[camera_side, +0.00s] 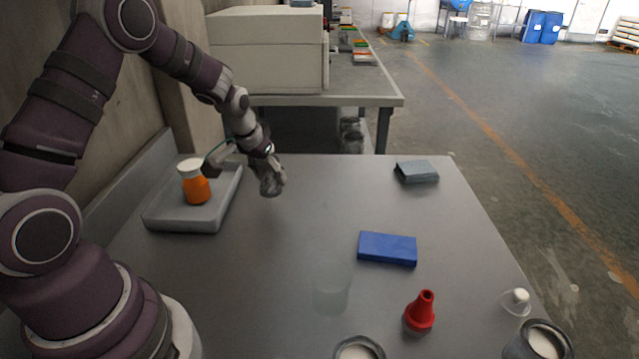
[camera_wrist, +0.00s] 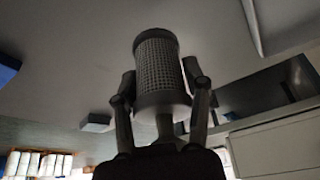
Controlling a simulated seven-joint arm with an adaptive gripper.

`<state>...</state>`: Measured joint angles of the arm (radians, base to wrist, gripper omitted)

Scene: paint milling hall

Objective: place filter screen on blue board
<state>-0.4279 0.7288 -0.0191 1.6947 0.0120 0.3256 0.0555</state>
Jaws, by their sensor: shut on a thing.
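The filter screen (camera_wrist: 160,68) is a dark grey mesh cylinder with solid rims. My gripper (camera_wrist: 161,80) is shut on it, with one finger on each side. In the side view my gripper (camera_side: 268,174) hangs above the table to the right of the grey tray, and the filter screen (camera_side: 271,186) shows small and dark at its end. The blue board (camera_side: 388,249) lies flat on the table, nearer the camera and to the right of my gripper, with its top bare. A blue piece, likely the board (camera_wrist: 8,69), shows at the left edge of the wrist view.
A grey tray (camera_side: 165,222) holds an orange bottle (camera_side: 196,188) with a white cap. A grey block (camera_side: 417,171) lies far right. A clear cup (camera_side: 332,288), red cone (camera_side: 420,312), white-tipped clear item (camera_side: 517,301) and two containers (camera_side: 360,348) (camera_side: 541,342) stand nearer. The middle table is clear.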

